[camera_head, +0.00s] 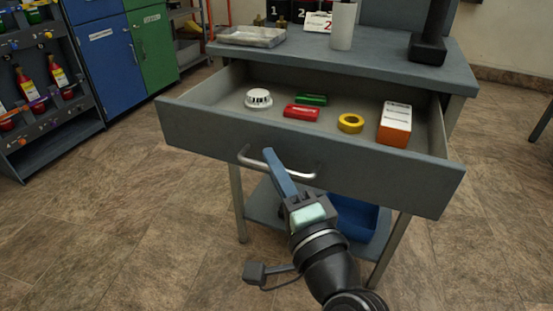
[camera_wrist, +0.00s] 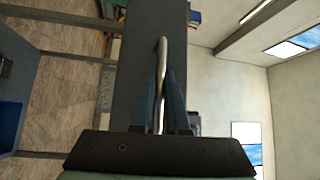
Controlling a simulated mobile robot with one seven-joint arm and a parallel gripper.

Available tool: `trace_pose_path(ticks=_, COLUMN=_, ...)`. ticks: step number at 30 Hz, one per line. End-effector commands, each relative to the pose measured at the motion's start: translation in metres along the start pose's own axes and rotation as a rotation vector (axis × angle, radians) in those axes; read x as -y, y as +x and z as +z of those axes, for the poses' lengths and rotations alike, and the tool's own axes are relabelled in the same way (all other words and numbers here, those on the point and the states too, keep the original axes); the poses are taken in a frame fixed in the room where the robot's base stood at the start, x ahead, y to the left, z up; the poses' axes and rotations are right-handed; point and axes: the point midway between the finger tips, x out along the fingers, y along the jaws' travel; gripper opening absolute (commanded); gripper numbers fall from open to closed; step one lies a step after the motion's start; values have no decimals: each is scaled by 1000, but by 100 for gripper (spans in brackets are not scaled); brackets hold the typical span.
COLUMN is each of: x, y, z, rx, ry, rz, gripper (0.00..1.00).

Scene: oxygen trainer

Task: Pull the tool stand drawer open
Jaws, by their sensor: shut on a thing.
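The tool stand (camera_head: 390,72) is a grey-blue metal table. Its drawer (camera_head: 350,181) stands pulled well out toward me, with its contents in view. A curved silver handle (camera_head: 305,176) is on the drawer front. My gripper (camera_head: 275,166) is at the left part of this handle, with its blue fingers shut on it. In the wrist view the handle (camera_wrist: 162,70) runs between the two fingers (camera_wrist: 160,98), in front of the dark drawer front (camera_wrist: 137,50). In the head view the fingers hide a part of the handle.
The drawer holds a white round item (camera_head: 258,98), red (camera_head: 301,112) and green (camera_head: 311,99) items, a yellow ring (camera_head: 350,123) and an orange-white box (camera_head: 394,124). A blue bin (camera_head: 355,217) sits on the lower shelf.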

Motion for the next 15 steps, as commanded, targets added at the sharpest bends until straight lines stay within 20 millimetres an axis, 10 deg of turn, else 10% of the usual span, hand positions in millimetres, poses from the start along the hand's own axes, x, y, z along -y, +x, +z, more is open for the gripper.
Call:
trace_pose_path(ticks=9, x=0, y=0, z=-1, rx=-3, ry=0, rz=0, gripper=0)
trace_pose_path(ticks=10, x=0, y=0, z=-1, rx=-3, ry=0, rz=0, gripper=18)
trace_pose_path(ticks=15, x=0, y=0, z=-1, rx=-2, ry=0, rz=0, gripper=42)
